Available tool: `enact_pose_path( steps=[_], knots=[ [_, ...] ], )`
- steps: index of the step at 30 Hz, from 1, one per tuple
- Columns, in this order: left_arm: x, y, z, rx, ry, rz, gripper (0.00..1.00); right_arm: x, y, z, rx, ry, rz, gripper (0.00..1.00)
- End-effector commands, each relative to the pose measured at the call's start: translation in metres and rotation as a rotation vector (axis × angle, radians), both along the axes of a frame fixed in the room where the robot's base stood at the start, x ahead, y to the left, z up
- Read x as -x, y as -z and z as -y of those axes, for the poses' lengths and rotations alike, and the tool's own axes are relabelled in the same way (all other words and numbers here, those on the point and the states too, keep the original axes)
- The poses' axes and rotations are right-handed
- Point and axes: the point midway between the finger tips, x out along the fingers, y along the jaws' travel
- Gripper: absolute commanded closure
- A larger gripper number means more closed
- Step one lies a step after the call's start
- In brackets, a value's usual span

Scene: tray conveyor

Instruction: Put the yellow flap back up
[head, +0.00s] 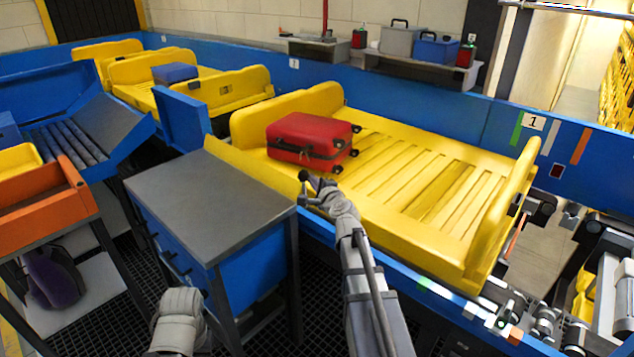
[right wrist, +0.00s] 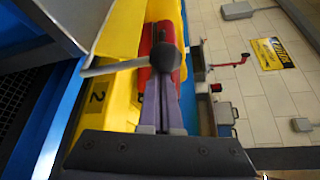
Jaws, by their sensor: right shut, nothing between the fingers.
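The yellow flap (head: 250,177) is a panel at the left part of the yellow tray's near side, beside the grey-topped cabinet. It seems to lean outward, but its exact angle is unclear. My right gripper (head: 317,182) is at the tray's near edge, by the flap's right end. Its fingers (right wrist: 161,95) are shut and empty. A dark round knob (right wrist: 165,57) on a thin rod stands at the fingertips; contact is unclear. My left gripper is out of view.
A red suitcase (head: 309,140) lies in the yellow tray (head: 505,205), behind my right gripper. The blue cabinet (head: 213,192) stands close on the left. A blue conveyor rail (head: 320,228) runs along the near side. The tray's right part is empty.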

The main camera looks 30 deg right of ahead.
Motion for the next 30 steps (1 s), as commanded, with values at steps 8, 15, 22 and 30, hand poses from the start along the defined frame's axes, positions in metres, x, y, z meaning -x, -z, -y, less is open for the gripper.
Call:
enact_pose_path(
  steps=[8, 15, 22, 30],
  knots=[
    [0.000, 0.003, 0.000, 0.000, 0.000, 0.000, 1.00, 0.011, 0.002, -0.024, 0.011, -0.003, 0.003, 1.00],
    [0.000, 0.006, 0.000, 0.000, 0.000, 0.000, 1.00, 0.015, 0.005, -0.036, 0.010, 0.000, 0.003, 1.00],
    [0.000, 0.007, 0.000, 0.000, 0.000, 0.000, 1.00, 0.017, 0.006, -0.041, 0.010, 0.000, 0.003, 1.00],
    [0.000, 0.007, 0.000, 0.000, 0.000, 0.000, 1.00, 0.018, 0.007, -0.042, 0.009, 0.000, 0.003, 1.00]
  ],
)
